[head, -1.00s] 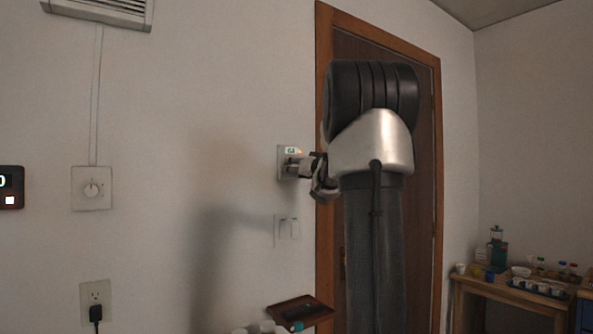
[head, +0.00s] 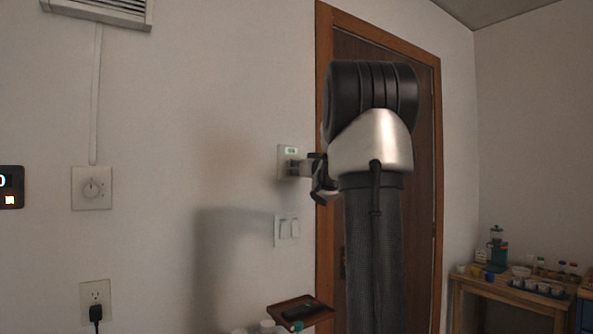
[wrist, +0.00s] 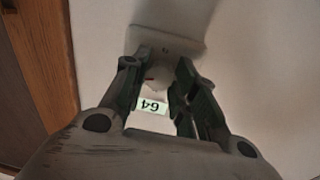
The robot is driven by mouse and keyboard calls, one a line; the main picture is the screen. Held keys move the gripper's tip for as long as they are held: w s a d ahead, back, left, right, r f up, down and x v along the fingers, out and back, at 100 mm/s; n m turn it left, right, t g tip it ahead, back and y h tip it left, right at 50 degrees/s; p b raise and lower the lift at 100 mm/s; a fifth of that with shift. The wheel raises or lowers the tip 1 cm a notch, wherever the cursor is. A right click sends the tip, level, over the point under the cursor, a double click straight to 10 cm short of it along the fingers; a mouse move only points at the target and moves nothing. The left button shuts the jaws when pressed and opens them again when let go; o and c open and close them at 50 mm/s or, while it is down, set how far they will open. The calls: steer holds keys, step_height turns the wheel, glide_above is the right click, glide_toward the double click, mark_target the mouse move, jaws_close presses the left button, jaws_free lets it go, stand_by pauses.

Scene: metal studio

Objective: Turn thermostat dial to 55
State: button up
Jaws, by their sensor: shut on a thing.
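The thermostat is a pale wall plate (head: 284,160) with a small lit green display (head: 291,151), left of the door frame in the head view. Its round dial (wrist: 158,76) sits between my fingertips in the wrist view. My gripper (wrist: 160,80) is shut on the dial; it also shows against the plate in the head view (head: 302,168). The wrist view shows the display (wrist: 151,105) with two digits that look like 64, though they are small and the picture is turned over. The dial's marks are mostly hidden by the fingers.
A double light switch (head: 287,229) is just below the thermostat. A brown tray (head: 318,318) stands below; a wooden door (head: 428,120) is behind my arm.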

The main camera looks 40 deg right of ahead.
steer(key=n, duration=0.4)
steer(key=shift+d+n, duration=0.1)
steer(key=shift+n, duration=0.2)
steer(key=n, duration=0.4)
steer(key=shift+t+y, duration=0.3)
steer(key=n, duration=0.4)
steer(key=shift+d, duration=0.15)
steer(key=shift+r+n+y, duration=0.1)
steer(key=shift+n+y, duration=0.2)
steer(key=shift+n, duration=1.6)
steer(key=o, duration=1)
steer(key=shift+o, duration=0.2)
